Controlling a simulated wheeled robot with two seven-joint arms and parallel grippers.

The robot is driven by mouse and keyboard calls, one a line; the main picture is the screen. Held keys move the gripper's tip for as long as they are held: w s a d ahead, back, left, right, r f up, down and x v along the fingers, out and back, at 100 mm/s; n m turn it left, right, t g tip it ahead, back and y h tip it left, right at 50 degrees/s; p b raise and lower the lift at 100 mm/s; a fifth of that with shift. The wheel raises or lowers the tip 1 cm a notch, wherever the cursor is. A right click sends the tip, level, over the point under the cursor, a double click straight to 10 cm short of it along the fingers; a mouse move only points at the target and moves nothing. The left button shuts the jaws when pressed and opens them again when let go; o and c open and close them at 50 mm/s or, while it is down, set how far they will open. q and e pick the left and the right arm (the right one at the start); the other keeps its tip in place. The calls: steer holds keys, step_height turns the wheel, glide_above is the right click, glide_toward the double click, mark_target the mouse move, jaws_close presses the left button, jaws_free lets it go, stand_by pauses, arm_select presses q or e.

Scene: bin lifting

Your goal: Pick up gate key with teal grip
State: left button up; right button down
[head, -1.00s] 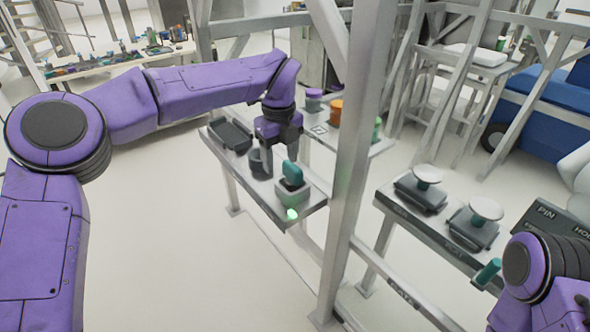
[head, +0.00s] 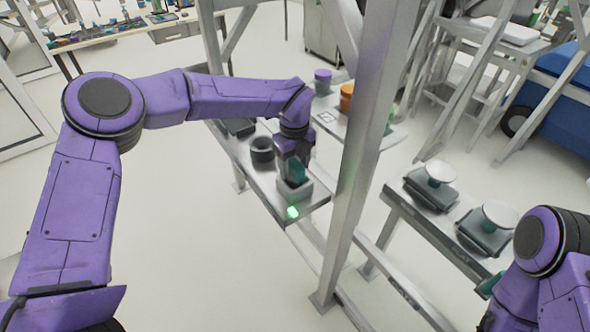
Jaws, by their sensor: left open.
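The gate key with teal grip (head: 297,172) stands upright in a grey square holder (head: 291,190) near the front end of the left metal bench. A small green light glows on the bench edge just in front of it. My left gripper (head: 292,160) is open and points down right at the teal grip. Its fingers overlap the grip in the view, and I cannot tell whether they touch it. My right arm shows at the lower right, but its gripper is out of view.
A dark round cup (head: 262,149) and a black tray (head: 238,127) are on the same bench. A metal post (head: 362,150) rises close to the right of my left gripper. Purple (head: 323,80) and orange (head: 346,96) items stand behind. Two white-topped devices (head: 440,172) sit on the right bench.

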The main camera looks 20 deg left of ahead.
arm_select(q)
steer(key=shift+s+f, duration=0.1)
steer(key=shift+f, duration=0.3)
jaws_close()
steer(key=shift+r, duration=0.1)
steer(key=shift+r+b, duration=0.45)
steer(key=shift+b, duration=0.25)
steer(key=shift+r+b, duration=0.6)
steer(key=shift+r, duration=0.15)
steer(key=s+a+r+b, duration=0.3)
steer(key=s+r+b, duration=0.2)
steer(key=s+r, duration=0.5)
steer(key=s, duration=0.3)
steer(key=shift+s+a+r, duration=0.25)
steer(key=shift+s+a, duration=0.05)
steer(key=shift+a, duration=0.1)
